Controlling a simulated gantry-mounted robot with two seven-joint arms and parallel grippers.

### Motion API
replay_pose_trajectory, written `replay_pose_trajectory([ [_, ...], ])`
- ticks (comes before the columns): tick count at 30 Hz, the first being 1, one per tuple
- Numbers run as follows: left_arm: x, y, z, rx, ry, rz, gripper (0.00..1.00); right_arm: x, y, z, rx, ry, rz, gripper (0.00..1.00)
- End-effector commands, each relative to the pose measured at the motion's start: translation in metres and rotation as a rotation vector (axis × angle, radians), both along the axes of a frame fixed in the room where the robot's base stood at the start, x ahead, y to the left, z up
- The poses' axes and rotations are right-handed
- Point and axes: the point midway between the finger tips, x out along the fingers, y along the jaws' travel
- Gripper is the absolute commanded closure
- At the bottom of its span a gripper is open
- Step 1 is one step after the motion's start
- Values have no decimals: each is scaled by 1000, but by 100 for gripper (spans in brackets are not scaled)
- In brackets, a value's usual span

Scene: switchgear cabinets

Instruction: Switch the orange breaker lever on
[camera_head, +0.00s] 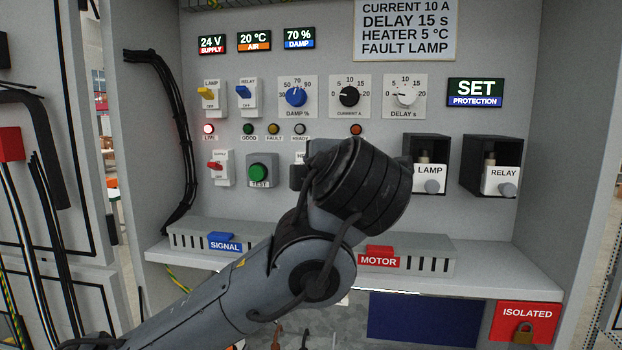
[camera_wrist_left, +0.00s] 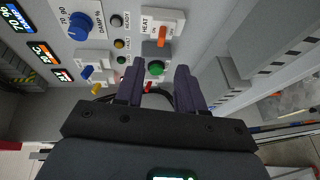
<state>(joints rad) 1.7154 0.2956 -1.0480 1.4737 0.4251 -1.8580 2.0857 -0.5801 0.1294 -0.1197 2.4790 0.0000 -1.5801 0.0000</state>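The orange lever (camera_wrist_left: 163,36) sits on a white switch plate marked HEAT (camera_wrist_left: 150,22) in the left wrist view. I cannot tell clearly which way it is set. In the head view my left arm hides the lever, and only a sliver of its plate (camera_head: 300,156) shows. My left gripper (camera_wrist_left: 160,82) is open and empty, its two dark fingers apart and pointing at the panel. The lever appears beyond the fingertips, apart from them. In the head view the left wrist covers the fingers. My right gripper is in neither view.
The green TEST button (camera_head: 262,169) and red lever (camera_head: 215,165) are left of the hidden switch. Three dials, including the black one (camera_head: 348,97), sit above. LAMP (camera_head: 428,178) and RELAY (camera_head: 501,179) boxes project at right. A grey ledge (camera_head: 490,280) runs below.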

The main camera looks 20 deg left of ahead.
Motion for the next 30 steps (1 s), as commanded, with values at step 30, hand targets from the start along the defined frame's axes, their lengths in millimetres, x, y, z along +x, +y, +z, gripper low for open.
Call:
replay_pose_trajectory([
  [30, 90, 52, -19, 3, 5, -2, 62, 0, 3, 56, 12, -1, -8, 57],
])
